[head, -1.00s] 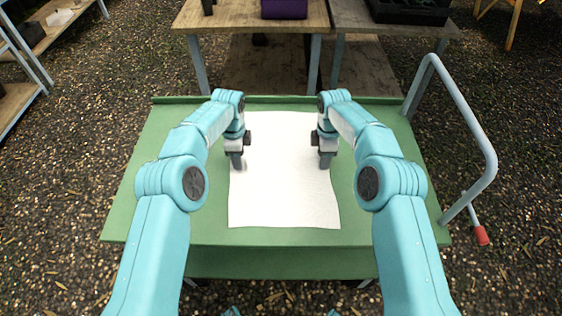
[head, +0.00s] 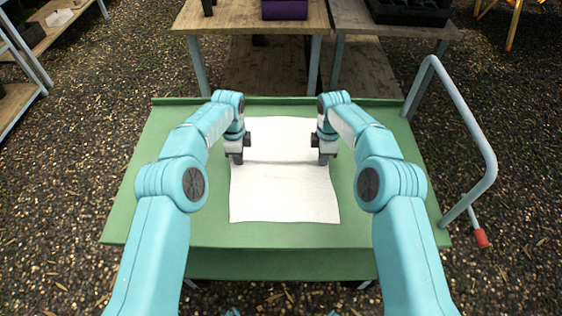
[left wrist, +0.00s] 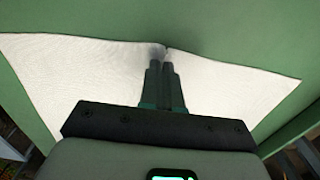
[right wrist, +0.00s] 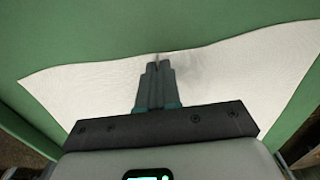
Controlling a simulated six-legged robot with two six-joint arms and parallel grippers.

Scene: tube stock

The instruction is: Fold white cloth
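The white cloth (head: 284,195) lies on the green cart top, with a faint ridge across it between my two grippers. My left gripper (head: 237,160) is at the cloth's left edge, about mid-length. In the left wrist view its fingers (left wrist: 164,62) are together on the cloth edge, which puckers there. My right gripper (head: 324,162) is at the right edge, level with the left one. In the right wrist view its fingers (right wrist: 158,66) are together on the edge, with the cloth drawn up around them. Both grippers look shut on the cloth. The fingertips partly hide the pinched spots.
The green cart top (head: 150,205) is bare around the cloth, with a raised rim at the back. A grey handle (head: 475,130) rises at the right side. Wooden tables (head: 240,15) stand behind, with a purple item (head: 284,9) on one.

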